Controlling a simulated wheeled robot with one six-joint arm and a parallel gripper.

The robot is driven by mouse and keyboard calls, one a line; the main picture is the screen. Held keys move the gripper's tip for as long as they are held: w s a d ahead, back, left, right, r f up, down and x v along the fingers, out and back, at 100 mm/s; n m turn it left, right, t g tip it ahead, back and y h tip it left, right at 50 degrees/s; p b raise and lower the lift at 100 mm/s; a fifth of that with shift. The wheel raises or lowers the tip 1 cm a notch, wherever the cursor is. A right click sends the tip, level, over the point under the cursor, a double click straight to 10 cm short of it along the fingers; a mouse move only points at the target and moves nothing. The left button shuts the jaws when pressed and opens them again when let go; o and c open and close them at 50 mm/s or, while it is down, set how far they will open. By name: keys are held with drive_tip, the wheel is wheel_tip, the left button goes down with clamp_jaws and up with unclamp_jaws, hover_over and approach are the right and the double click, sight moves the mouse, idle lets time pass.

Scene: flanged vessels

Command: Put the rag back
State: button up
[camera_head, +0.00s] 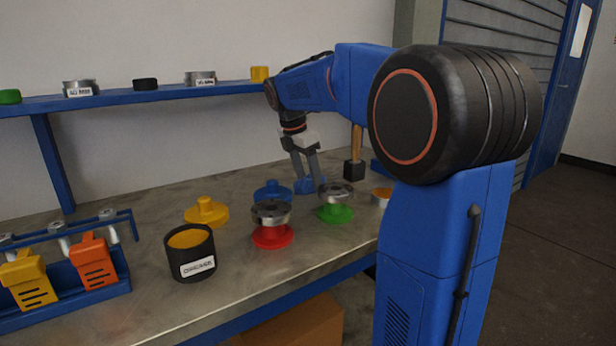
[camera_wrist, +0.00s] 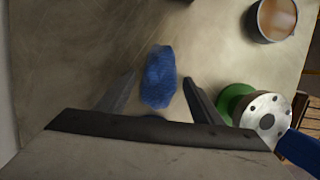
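The blue rag (camera_wrist: 158,77) lies crumpled on the grey workbench. It also shows in the head view (camera_head: 310,186), partly hidden by the fingers. My gripper (camera_wrist: 159,80) is open over the rag, with one finger on each side and gaps between fingers and cloth. In the head view my gripper (camera_head: 309,180) points down at the bench, at the rag. A black bin (camera_head: 190,263) with a white label stands at the front of the bench, with something yellow inside; I cannot read the label surely.
A green flanged vessel (camera_head: 335,206) stands close right of my gripper, a red one (camera_head: 271,225) in front. A blue flanged piece (camera_head: 272,191) and a yellow one (camera_head: 206,212) lie left. An open can (camera_wrist: 272,20) and a wooden-handled mallet (camera_head: 355,160) stand right. A shelf (camera_head: 130,101) runs behind.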

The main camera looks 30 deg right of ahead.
drive_tip(key=v, duration=1.2)
drive_tip(key=shift+r, duration=0.15)
idle(0.4)
